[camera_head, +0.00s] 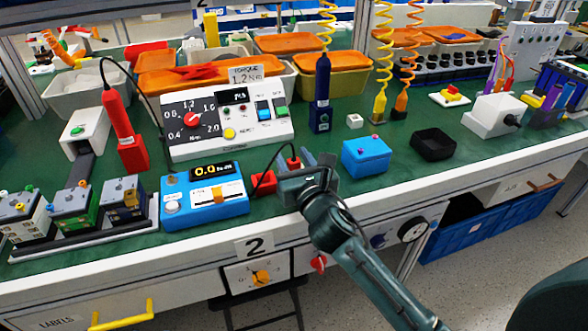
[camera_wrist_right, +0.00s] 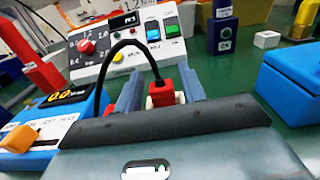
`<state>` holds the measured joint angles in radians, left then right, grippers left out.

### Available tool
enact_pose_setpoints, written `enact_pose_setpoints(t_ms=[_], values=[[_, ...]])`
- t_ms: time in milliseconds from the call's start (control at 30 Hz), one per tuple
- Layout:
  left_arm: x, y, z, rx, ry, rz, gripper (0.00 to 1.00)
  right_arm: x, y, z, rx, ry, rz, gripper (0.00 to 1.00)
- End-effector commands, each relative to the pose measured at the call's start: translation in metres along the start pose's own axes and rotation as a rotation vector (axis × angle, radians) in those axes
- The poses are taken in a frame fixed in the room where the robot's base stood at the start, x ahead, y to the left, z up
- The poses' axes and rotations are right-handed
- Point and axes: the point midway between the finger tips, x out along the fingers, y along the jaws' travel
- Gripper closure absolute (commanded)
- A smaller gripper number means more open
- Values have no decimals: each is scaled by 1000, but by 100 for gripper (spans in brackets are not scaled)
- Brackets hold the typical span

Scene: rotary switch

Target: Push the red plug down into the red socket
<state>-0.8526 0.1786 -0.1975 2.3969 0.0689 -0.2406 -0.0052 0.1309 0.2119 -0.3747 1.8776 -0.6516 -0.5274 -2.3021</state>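The red plug (camera_head: 294,163) stands upright with a black cable looping from its top, just left of my right gripper's fingers in the head view. A low red block (camera_head: 263,183), which looks like the red socket, lies beside the blue meter; the gripper may hide part of it. My right gripper (camera_head: 319,160) is low over the front table edge, fingers apart. In the wrist view the plug (camera_wrist_right: 161,88) shows in the gap between the two finger tips (camera_wrist_right: 159,93), with a white part below it. I see no clear grip on it. My left gripper is not in view.
The blue meter (camera_head: 204,197) stands left of the gripper, with a white switch panel (camera_head: 228,117) behind it. A blue box (camera_head: 366,157) and a black tray (camera_head: 433,145) stand to the right. A dark blue upright tool (camera_head: 321,95) stands behind.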

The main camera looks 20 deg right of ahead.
Motion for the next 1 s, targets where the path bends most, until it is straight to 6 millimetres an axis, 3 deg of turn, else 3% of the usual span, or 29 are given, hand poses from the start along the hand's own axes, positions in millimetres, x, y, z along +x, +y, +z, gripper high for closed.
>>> enact_pose_setpoints(t_ms=[467,767,1000], values=[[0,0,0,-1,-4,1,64,0,0,0,0,1,0,99],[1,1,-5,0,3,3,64,0,0,7,-1,-1,-1,100],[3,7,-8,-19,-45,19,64,0,0,54,-3,-6,1,100]])
